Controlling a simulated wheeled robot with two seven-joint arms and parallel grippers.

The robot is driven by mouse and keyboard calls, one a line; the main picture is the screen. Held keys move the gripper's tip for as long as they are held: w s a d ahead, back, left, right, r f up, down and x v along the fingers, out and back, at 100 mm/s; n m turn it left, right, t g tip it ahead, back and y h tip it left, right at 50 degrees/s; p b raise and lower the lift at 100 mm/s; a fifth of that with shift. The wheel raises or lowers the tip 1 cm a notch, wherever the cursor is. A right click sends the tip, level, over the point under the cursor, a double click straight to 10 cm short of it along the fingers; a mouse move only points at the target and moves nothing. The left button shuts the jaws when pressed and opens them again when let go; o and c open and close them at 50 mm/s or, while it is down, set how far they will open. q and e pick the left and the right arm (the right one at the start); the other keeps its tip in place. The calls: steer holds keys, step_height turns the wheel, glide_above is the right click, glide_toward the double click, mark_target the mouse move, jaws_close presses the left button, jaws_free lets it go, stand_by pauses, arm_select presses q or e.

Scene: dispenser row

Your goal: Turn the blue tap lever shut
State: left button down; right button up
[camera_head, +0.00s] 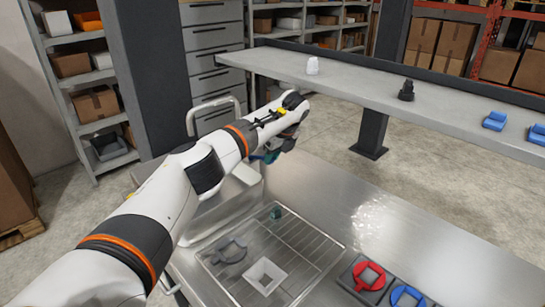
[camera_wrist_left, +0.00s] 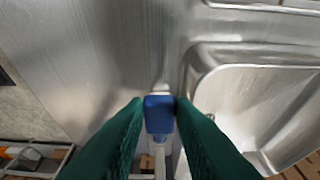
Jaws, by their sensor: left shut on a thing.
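The blue tap lever (camera_wrist_left: 159,113) sits between the two green fingers of my left gripper (camera_wrist_left: 158,120) in the left wrist view. The fingers touch its two sides, and the gripper is shut on it. In the head view my left gripper (camera_head: 276,148) is beside the steel dispenser (camera_head: 247,174), at the end of my outstretched arm. The lever is mostly hidden there by the gripper, and my arm covers much of the dispenser. I cannot make out the tap's spout. My right gripper is not in view.
A wire drip tray (camera_head: 318,242) in the steel counter holds a white square piece (camera_head: 264,276), a grey ring-shaped piece (camera_head: 230,250) and a small green block (camera_head: 276,211). Red (camera_head: 368,276) and blue (camera_head: 407,296) pieces sit at the front right. A raised shelf (camera_head: 355,85) runs behind.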

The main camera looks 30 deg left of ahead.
arm_select(q)
steer(key=shift+r, duration=0.1)
stand_by(0.3)
steer(key=c, duration=1.2)
jaws_free()
steer(key=shift+w, duration=0.1)
steer(key=s+d+b, duration=0.2)
steer(key=d+b, duration=0.1)
steer(key=d, duration=0.9)
steer(key=shift+s+r+b, duration=0.25)
steer(key=shift+r+b, duration=0.15)
steer(key=shift+r, duration=0.05)
steer(key=shift+s, duration=0.1)
